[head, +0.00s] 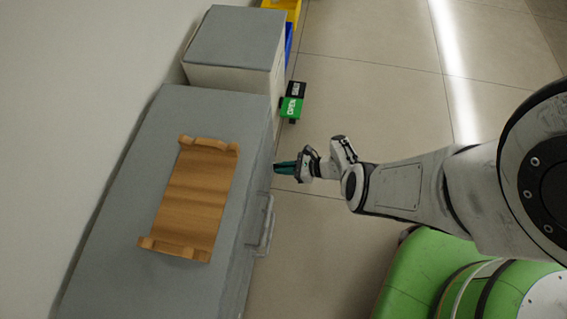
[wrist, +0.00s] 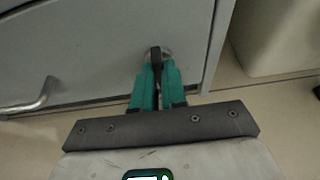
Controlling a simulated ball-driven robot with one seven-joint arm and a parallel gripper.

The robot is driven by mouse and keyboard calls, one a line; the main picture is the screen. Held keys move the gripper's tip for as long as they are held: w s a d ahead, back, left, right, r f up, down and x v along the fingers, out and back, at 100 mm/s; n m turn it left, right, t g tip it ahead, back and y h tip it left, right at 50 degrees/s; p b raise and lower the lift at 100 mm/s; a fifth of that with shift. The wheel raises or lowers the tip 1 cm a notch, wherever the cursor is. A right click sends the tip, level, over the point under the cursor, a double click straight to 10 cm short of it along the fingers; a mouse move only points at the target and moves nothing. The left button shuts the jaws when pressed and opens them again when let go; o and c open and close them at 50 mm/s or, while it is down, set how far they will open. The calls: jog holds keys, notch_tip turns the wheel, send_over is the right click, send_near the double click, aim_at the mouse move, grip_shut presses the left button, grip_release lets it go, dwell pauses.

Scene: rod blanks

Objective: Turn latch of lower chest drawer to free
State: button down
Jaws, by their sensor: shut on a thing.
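In the wrist view, the latch (wrist: 155,54) is a small dark lever on a round pale plate on the grey drawer front (wrist: 85,40). My gripper (wrist: 157,72) has its two teal fingers closed on the lever from both sides. The lever's lower part is hidden between the fingers. In the head view, my gripper (head: 277,168) reaches the right side of the grey chest (head: 135,150). The latch itself is hidden in that view. A metal bar handle (wrist: 38,98) is left of the latch; it also shows in the head view (head: 267,225).
A wooden cradle (head: 195,195) lies on the chest top. A second grey-topped cabinet (head: 235,40) stands behind, with yellow (head: 285,8) and blue (head: 289,42) bins beyond. The tiled floor (head: 400,95) at right is clear.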

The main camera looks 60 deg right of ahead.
jog(key=c, duration=1.2)
grip_release()
jog(key=p+v, duration=0.3)
jog(key=v, duration=0.7)
jog(key=shift+s+d+r, duration=0.15)
jog(key=shift+s+r, duration=0.05)
jog(key=shift+s, duration=0.15)
